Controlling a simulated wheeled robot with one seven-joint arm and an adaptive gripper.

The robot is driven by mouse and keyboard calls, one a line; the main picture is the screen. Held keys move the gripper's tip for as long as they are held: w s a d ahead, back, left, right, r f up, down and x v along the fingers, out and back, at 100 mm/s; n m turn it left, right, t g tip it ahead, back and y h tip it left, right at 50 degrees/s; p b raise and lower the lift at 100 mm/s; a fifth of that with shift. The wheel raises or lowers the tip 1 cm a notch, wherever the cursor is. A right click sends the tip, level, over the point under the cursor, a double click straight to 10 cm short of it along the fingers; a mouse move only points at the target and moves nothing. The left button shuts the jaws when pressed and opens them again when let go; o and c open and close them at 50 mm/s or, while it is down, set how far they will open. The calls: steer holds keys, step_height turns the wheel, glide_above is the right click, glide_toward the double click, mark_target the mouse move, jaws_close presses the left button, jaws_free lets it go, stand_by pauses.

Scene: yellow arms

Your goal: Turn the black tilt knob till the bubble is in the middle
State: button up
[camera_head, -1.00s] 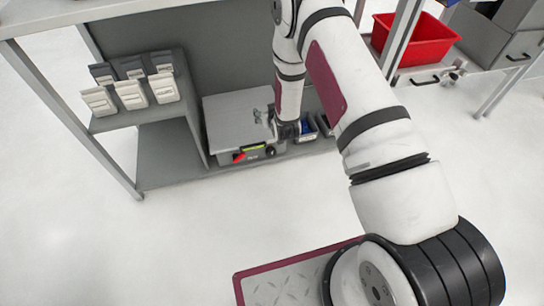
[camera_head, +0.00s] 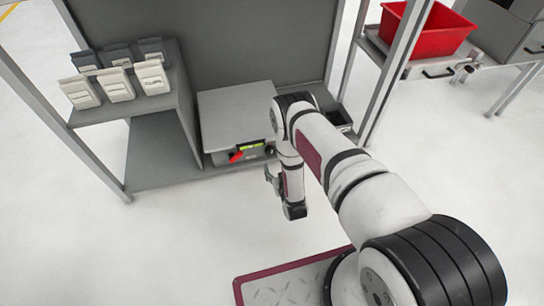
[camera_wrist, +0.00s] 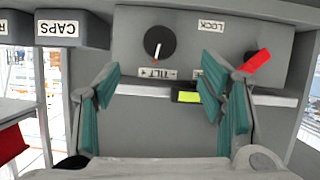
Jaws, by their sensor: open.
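The black tilt knob (camera_wrist: 160,43), with a white pointer line, is on the front of a grey box (camera_head: 232,108). Its TILT label (camera_wrist: 154,73) reads upside down in the wrist view. The yellow-green bubble vial (camera_wrist: 187,97) sits near the knob; it also shows in the head view (camera_head: 250,147), too small to tell where the bubble is. My gripper (camera_wrist: 158,74) is open and empty, its teal fingers apart on either side of the knob in the picture, not touching it. In the head view my gripper (camera_head: 269,174) hangs in front of the box.
A red lever (camera_wrist: 257,61) stands beside the LOCK label (camera_wrist: 211,26), near the right finger. A dark bin labelled CAPS (camera_wrist: 72,29) is at the left. Labelled bins (camera_head: 118,82) stand on a shelf left of the box. A red tub (camera_head: 430,28) is at the right.

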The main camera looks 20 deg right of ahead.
mark_target(271, 153)
steer(key=b+x, duration=0.4)
steer(key=x, duration=0.7)
steer(key=shift+w+f+b, duration=0.1)
steer(key=shift+b, duration=0.25)
steer(key=c, duration=1.2)
steer(key=shift+o, duration=0.2)
